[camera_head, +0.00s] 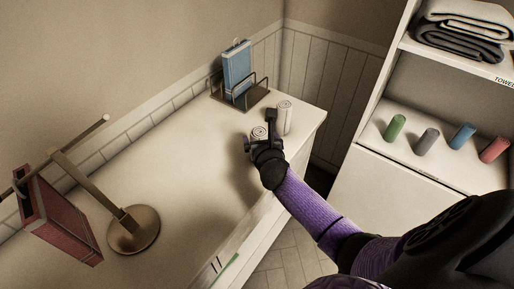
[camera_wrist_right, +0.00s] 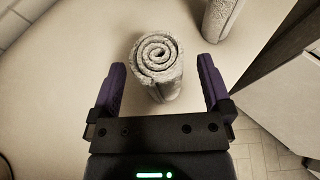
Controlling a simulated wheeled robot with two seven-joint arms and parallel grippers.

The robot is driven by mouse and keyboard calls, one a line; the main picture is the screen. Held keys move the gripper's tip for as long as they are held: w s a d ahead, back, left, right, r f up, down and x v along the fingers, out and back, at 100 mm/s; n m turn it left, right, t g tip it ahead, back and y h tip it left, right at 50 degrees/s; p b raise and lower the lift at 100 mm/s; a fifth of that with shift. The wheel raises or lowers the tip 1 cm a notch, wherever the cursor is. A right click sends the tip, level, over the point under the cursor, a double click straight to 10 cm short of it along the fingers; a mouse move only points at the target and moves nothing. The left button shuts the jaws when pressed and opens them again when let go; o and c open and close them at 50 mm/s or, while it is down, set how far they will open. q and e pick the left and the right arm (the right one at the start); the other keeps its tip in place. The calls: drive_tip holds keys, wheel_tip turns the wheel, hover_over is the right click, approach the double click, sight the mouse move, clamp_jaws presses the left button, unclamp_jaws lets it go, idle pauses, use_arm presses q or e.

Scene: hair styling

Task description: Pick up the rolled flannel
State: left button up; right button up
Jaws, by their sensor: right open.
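A rolled flannel (camera_head: 259,131), pale grey-white with a spiral end, stands on the counter (camera_head: 180,180). In the right wrist view this rolled flannel (camera_wrist_right: 157,62) lies between the two fingers. My right gripper (camera_head: 262,142) is open around it; in the wrist view my right gripper (camera_wrist_right: 160,85) has one finger on each side, with gaps showing. A second rolled flannel (camera_head: 284,118) stands just behind and to the right, and it also shows at the top right of the wrist view (camera_wrist_right: 221,18). The near side of the first flannel is partly hidden by my gripper. My left gripper is out of view.
A wire rack (camera_head: 250,98) with a blue book (camera_head: 237,68) stands at the back of the counter. A round-based metal stand (camera_head: 133,230) and a red box (camera_head: 60,215) are at the left. A shelf at the right holds several coloured rolls and folded towels (camera_head: 462,30).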

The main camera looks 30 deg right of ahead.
drive_tip(key=shift+b+x, duration=0.35)
drive_tip(key=shift+x, duration=0.85)
drive_tip(key=shift+s, duration=0.1)
drive_tip(key=c, duration=1.1)
